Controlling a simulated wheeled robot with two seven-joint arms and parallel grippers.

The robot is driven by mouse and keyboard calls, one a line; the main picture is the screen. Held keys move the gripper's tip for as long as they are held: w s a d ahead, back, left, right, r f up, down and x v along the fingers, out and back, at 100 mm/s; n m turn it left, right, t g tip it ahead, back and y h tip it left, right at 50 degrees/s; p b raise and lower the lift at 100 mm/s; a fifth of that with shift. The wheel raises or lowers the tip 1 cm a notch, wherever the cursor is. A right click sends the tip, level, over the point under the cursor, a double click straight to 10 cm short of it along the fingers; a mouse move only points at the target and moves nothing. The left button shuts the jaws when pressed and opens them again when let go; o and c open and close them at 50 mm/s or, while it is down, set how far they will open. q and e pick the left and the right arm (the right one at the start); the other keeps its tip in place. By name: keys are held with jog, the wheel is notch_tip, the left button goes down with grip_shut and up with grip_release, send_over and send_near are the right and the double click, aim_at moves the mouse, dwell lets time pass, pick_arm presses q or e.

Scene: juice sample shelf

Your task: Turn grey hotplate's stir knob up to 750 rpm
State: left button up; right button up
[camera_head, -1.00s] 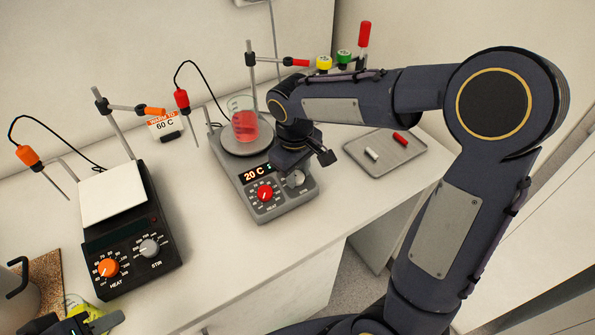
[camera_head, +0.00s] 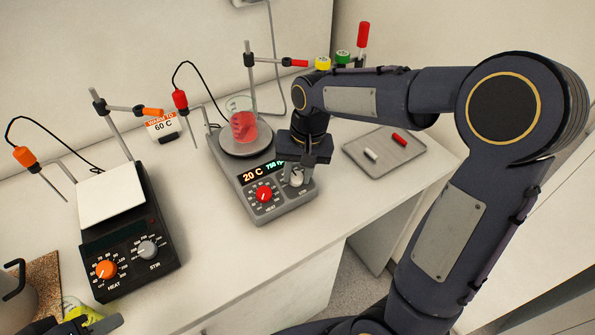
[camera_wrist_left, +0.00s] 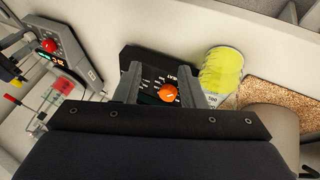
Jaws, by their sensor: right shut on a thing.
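The grey hotplate (camera_head: 282,212) stands in the middle of the bench with a beaker of red liquid (camera_head: 243,126) on its round plate. Its stir knob (camera_head: 296,180) is at the front right, partly hidden by my right gripper (camera_head: 297,175). My right gripper points down and is shut on that knob. The display (camera_head: 264,170) shows 20 C in orange and green digits that look like 750, partly cut off by the gripper. The red heat knob (camera_head: 264,194) sits to the left. My left gripper (camera_wrist_left: 160,76) is open and empty above the black hotplate's front.
The black hotplate (camera_head: 130,262) with an orange heat knob stands at the left. A metal tray (camera_head: 368,167) with a red and a white stir bar lies to the right. A beaker of yellow liquid (camera_wrist_left: 220,72) stands near my left gripper. Support rods and probe cables rise behind the hotplates.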

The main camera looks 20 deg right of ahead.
aim_at(303, 177)
jog(key=shift+m, duration=0.4)
jog(key=o, duration=1)
jog(key=shift+c, duration=0.2)
jog(key=shift+r, duration=0.1)
jog(key=r, duration=0.4)
jog(key=d+r, duration=0.1)
jog(key=r, duration=0.2)
jog(key=shift+s+d, duration=0.1)
jog(key=shift+s, duration=0.05)
jog(key=shift+r, duration=0.25)
